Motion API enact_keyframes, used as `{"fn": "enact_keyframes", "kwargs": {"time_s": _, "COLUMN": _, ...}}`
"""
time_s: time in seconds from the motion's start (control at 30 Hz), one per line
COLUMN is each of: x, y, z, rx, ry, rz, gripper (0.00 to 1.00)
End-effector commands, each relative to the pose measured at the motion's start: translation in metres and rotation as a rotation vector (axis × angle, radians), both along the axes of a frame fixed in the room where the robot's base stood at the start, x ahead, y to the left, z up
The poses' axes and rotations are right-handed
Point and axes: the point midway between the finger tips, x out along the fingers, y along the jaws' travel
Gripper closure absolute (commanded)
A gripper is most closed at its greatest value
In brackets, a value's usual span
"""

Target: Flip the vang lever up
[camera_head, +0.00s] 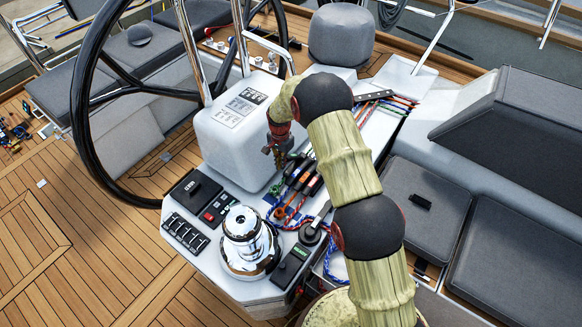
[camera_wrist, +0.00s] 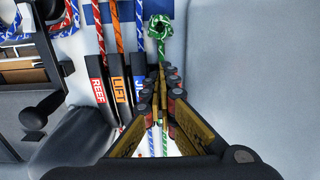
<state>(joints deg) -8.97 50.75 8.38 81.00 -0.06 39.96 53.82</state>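A bank of dark rope-clutch levers (camera_head: 305,178) sits on the white console below my gripper. In the wrist view three black levers lie side by side: one labelled REEF (camera_wrist: 97,90), one labelled LIFT (camera_wrist: 120,92), and one with a blue label (camera_wrist: 138,84) partly hidden by my finger. I see no readable vang label; a lever under my fingers may be hidden. A green rope with a knot (camera_wrist: 158,30) lies just beyond my fingertips. My gripper (camera_head: 273,158) points down above the bank, its fingertips (camera_wrist: 162,76) close together, with nothing clearly held.
A white instrument pod (camera_head: 225,140) stands close left of my gripper, with the black wheel (camera_head: 84,130) beyond. A chrome winch (camera_head: 248,240) and switch panel (camera_head: 186,234) are nearer. Coloured ropes (camera_head: 395,100) run behind. Grey cushions (camera_head: 425,205) lie right.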

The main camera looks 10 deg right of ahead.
Motion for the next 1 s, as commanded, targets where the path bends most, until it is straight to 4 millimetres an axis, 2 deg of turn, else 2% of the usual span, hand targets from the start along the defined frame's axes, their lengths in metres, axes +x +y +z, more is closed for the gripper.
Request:
{"fn": "enact_keyframes", "kwargs": {"time_s": 0.27, "x": 0.002, "y": 0.0, "z": 0.003, "rx": 0.001, "ry": -0.001, "rz": 0.0, "gripper": 1.0}}
{"fn": "enact_keyframes", "kwargs": {"time_s": 0.6, "x": 0.012, "y": -0.007, "z": 0.017, "rx": 0.001, "ry": -0.002, "rz": 0.0, "gripper": 1.0}}
{"fn": "enact_keyframes", "kwargs": {"time_s": 1.0, "x": 0.013, "y": -0.009, "z": 0.018, "rx": 0.001, "ry": -0.001, "rz": 0.0, "gripper": 1.0}}
